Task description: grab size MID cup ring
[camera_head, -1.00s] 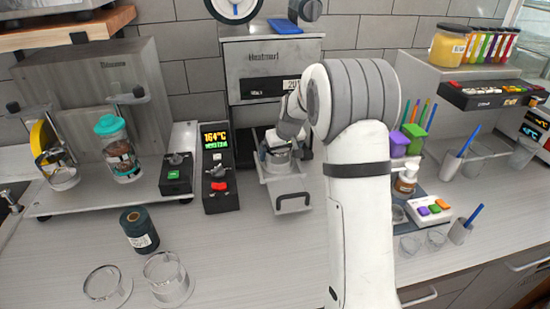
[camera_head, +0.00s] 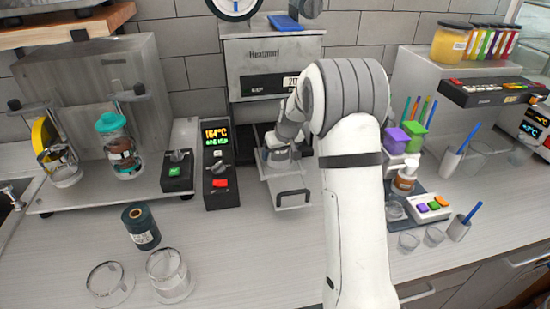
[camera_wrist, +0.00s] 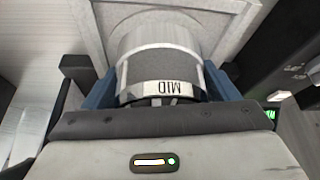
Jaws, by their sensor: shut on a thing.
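The MID cup ring (camera_wrist: 160,68) is a grey metal ring with a dark band and a white label reading MID, upside down in the wrist view. My gripper (camera_wrist: 160,85) has its blue-padded fingers on both sides of the ring and is shut on it. In the head view my gripper (camera_head: 280,150) is at the sealer's pull-out tray (camera_head: 291,190), below the sealer (camera_head: 272,62). The ring there is mostly hidden by my gripper and too small to make out. I cannot tell whether the ring still touches the tray.
A control box (camera_head: 219,165) with a lit display stands left of the tray. A dark film roll (camera_head: 141,227) and two clear round things (camera_head: 168,272) lie at the front left. Small cups and a button pad (camera_head: 429,207) are at the right. The front middle counter is clear.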

